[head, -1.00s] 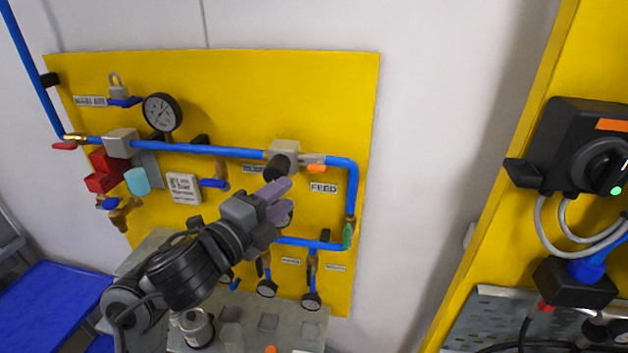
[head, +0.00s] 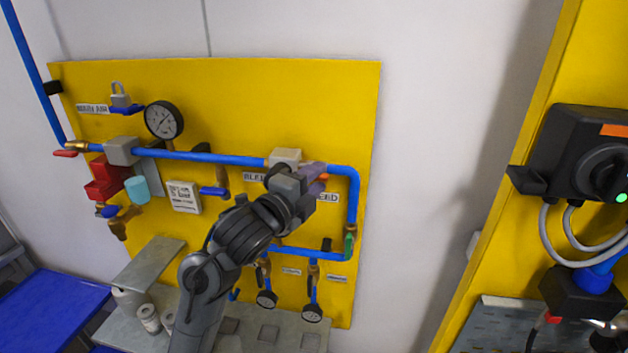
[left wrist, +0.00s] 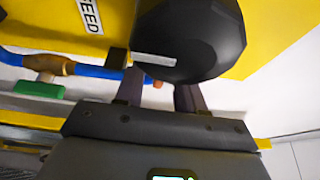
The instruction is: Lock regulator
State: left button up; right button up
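The regulator is a pale grey block (head: 285,157) on the upper blue pipe, with a black knob that is mostly behind my left gripper in the head view. The dark faceted knob (left wrist: 190,35) fills the top middle of the left wrist view and hides the fingertips. An orange tab (head: 324,177) sits at the block's right side, largely covered by the gripper; a small orange end (left wrist: 158,84) shows between the fingers in the wrist view. My left gripper (head: 314,178) is at the tab with its fingers apart. Contact cannot be told. My right gripper is out of view.
Lower gauges hang below. A green handle (head: 350,240) is right of the gripper. A second yellow panel stands far right.

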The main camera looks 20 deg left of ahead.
pick_arm(q)
grip_shut()
dwell(0.3)
jog(key=m+g+y+p, duration=0.1)
jog(key=m+y+p, duration=0.1)
jog(key=m+p, duration=0.2)
jog(key=m+g+y+p, duration=0.2)
jog(key=m+p, duration=0.2)
jog(key=m, duration=0.1)
jog(key=m+g+y+p, duration=0.1)
jog(key=m+y+p, duration=0.1)
jog(key=m+p, duration=0.2)
jog(key=shift+d+r+p, duration=0.25)
jog(key=shift+r+p, duration=0.1)
jog(key=shift+p, duration=0.1)
jog(key=shift+f+m, duration=0.1)
jog(key=shift+m, duration=0.2)
dwell(0.4)
